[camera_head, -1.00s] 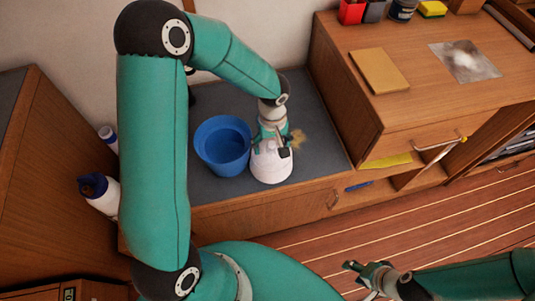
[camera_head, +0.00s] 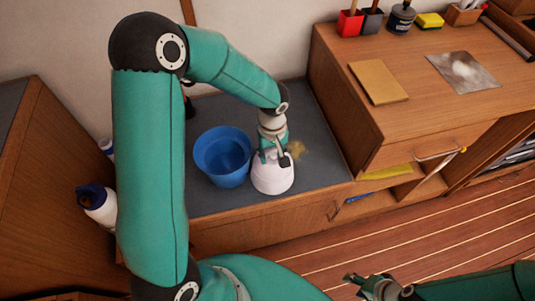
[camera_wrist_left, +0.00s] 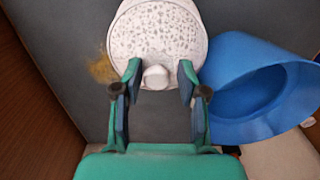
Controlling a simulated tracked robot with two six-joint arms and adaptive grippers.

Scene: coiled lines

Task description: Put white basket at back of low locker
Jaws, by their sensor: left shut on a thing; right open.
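The white basket (camera_head: 272,178) is at the front part of the grey-topped low locker (camera_head: 314,160), right of a blue bucket. In the left wrist view it is a round white thing (camera_wrist_left: 156,32) with a speckled face and a pale knob at its near edge. My left gripper (camera_head: 273,158) comes down on it from above and is shut on it; in the wrist view its fingers (camera_wrist_left: 160,75) stand on either side of the knob. The exact contact is hard to see. My right gripper (camera_head: 367,285) is open and empty, low over the floor side.
The blue bucket (camera_head: 223,158) stands close beside the basket. A tan patch (camera_head: 298,149) lies behind it to the right. The higher wooden cabinet (camera_head: 375,125) bounds the right side. A white bottle with a dark cap (camera_head: 99,206) is at left. The grey top behind is partly clear.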

